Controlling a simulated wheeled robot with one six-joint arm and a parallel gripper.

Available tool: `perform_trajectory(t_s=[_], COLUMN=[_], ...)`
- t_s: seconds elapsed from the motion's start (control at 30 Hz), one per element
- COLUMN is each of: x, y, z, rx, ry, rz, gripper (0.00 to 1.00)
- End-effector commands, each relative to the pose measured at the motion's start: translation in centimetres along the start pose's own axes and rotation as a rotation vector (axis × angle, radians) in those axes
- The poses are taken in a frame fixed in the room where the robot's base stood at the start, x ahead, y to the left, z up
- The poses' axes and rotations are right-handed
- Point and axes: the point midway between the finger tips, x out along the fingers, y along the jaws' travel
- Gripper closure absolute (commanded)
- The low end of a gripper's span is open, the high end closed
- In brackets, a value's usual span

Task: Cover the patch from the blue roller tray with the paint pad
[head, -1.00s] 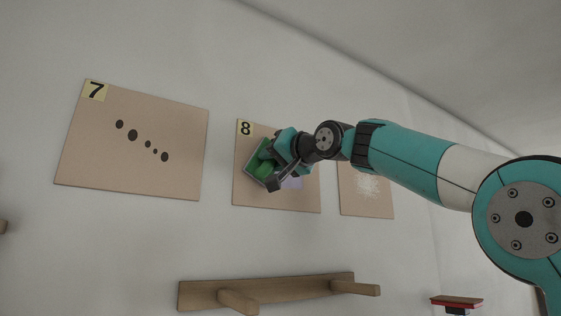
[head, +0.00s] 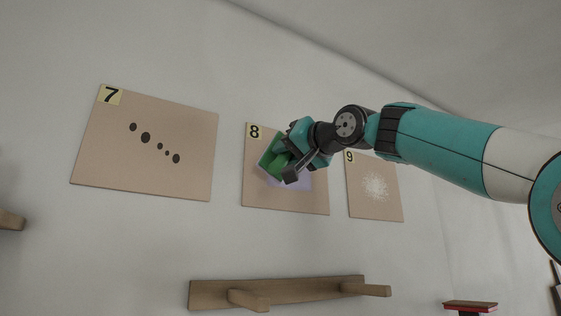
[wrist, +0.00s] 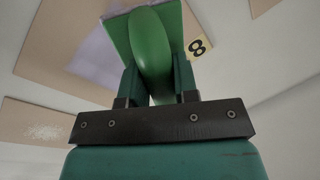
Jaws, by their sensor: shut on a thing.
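My gripper (head: 293,164) is shut on the green handle of the paint pad (head: 271,164). The pad is held at panel 8 (head: 257,192), over part of a pale lilac patch (head: 301,182); I cannot tell for sure whether it touches. In the wrist view the green pad (wrist: 152,45) stands between my gripper's fingers (wrist: 157,82), with the lilac patch (wrist: 95,60) showing to its left. The pad's painting face is hidden. The blue roller tray is not in view.
Panel 7 (head: 190,135) with dark spots hangs to the left. Panel 9 (head: 360,205) with a white speckled mark hangs to the right. A wooden rail with pegs (head: 215,293) is below. A red-edged block (head: 470,305) is at the lower right.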

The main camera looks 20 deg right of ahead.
Motion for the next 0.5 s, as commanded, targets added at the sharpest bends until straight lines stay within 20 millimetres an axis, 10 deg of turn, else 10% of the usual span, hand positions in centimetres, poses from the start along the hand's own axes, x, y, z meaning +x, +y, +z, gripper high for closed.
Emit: perform_trajectory(t_s=[0.5], x=[-1.48], y=[-0.35], z=[-0.03], rx=[-0.001], ry=[0.001], rz=[-0.001], gripper=[0.91])
